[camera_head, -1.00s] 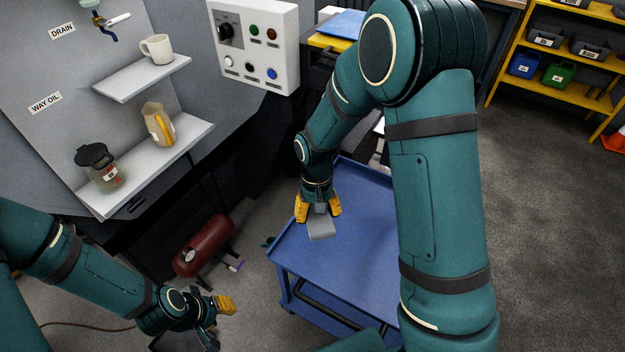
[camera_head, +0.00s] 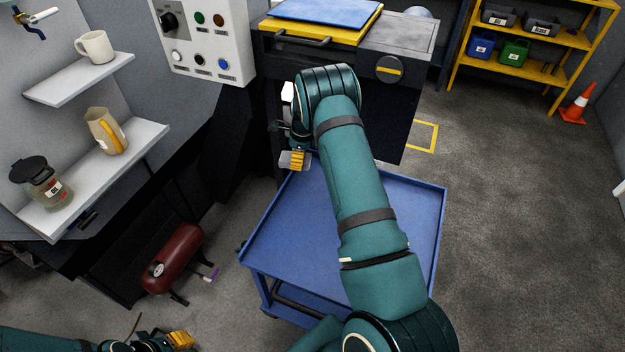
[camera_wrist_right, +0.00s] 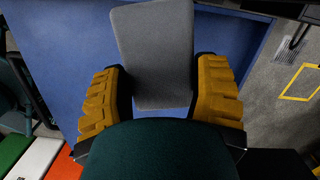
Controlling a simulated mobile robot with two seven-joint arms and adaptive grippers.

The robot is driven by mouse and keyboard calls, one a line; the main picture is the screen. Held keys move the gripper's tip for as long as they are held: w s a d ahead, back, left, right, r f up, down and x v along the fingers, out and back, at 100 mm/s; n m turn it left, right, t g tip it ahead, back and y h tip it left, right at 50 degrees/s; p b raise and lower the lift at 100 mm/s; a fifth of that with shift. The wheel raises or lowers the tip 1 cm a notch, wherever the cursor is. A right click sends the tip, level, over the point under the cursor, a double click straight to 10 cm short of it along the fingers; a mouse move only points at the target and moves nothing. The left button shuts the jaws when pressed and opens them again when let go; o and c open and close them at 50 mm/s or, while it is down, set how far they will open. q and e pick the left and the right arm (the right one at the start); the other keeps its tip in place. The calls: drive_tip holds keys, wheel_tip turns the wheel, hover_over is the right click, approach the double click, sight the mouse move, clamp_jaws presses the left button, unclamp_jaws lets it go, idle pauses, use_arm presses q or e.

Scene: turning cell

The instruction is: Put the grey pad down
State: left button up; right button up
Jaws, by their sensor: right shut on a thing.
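The grey pad (camera_wrist_right: 153,55) is a flat rectangle between the yellow fingers of my right gripper (camera_wrist_right: 160,95) in the right wrist view. The gripper is shut on its near end, and the pad sticks out ahead over a blue surface. In the head view, my right gripper (camera_head: 292,160) is by the far left corner of the blue cart (camera_head: 288,215). Only a small grey part of the pad (camera_head: 284,157) shows there, and its height above the cart is unclear. My left gripper (camera_head: 180,340) is at the bottom left, cut off by the frame edge.
The cart top looks clear where my right arm does not cover it. A red tank (camera_head: 172,258) lies on the floor left of the cart. Shelves at left hold a mug (camera_head: 95,46), a jug (camera_head: 106,131) and a lidded jar (camera_head: 42,183). A dark cabinet (camera_head: 385,120) stands behind the cart.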

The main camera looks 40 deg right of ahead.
sight(315, 177)
drive_tip(key=d+f+m+b, duration=0.1)
drive_tip(key=d+f+m, duration=0.3)
drive_tip(key=d+m, duration=0.35)
drive_tip(key=shift+t+h, duration=0.4)
drive_tip(key=f, duration=0.3)
drive_tip(key=f+b, duration=0.1)
drive_tip(key=f, duration=0.2)
drive_tip(key=d+f+b, duration=0.1)
drive_tip(key=f, duration=0.2)
drive_tip(key=shift+w+f, duration=0.4)
drive_tip(key=shift+a+f, duration=0.1)
drive_tip(key=shift+f, duration=0.05)
drive_tip(key=o, duration=1.2)
